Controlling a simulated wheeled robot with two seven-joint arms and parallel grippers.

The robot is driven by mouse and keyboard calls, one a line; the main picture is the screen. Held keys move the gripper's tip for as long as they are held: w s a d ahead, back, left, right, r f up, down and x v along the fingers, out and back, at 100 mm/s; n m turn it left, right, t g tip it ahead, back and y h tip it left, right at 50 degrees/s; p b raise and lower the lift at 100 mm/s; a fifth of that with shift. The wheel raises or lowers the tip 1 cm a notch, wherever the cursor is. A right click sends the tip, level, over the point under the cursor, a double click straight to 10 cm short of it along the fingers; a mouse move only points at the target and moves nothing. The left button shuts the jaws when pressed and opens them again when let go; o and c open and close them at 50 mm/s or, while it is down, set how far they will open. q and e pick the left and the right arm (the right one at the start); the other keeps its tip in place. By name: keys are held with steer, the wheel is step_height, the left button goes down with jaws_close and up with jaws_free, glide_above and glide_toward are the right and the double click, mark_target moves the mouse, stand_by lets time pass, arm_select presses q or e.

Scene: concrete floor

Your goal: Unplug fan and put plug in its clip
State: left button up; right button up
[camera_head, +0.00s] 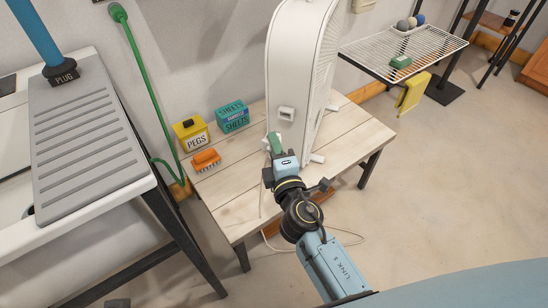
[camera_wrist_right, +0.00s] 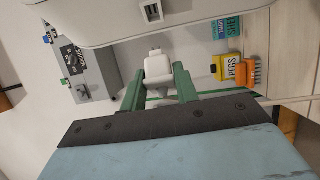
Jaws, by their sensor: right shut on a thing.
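The white fan (camera_head: 292,65) stands upright on a slatted wooden table. A small white square holder with a dark opening, which looks like the clip (camera_head: 286,113), is on its side; it also shows at the top of the wrist view (camera_wrist_right: 152,11). My right gripper (camera_head: 274,142) is just below the clip, beside the fan. In the wrist view its green fingers are shut on the white plug (camera_wrist_right: 158,69), which is apart from the clip. The fingers hide part of the plug in the head view. My left gripper is not in view.
A yellow pegs box (camera_head: 191,133), a teal sheets box (camera_head: 232,119) and an orange brush (camera_head: 206,160) stand left on the table (camera_head: 240,212). A white cord (camera_head: 352,238) lies on the floor. A grey box with knobs (camera_wrist_right: 92,72) shows in the wrist view. A wire rack (camera_head: 430,45) is at right.

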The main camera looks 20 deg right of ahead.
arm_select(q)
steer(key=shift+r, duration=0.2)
arm_select(e)
steer(key=shift+a+f, duration=0.1)
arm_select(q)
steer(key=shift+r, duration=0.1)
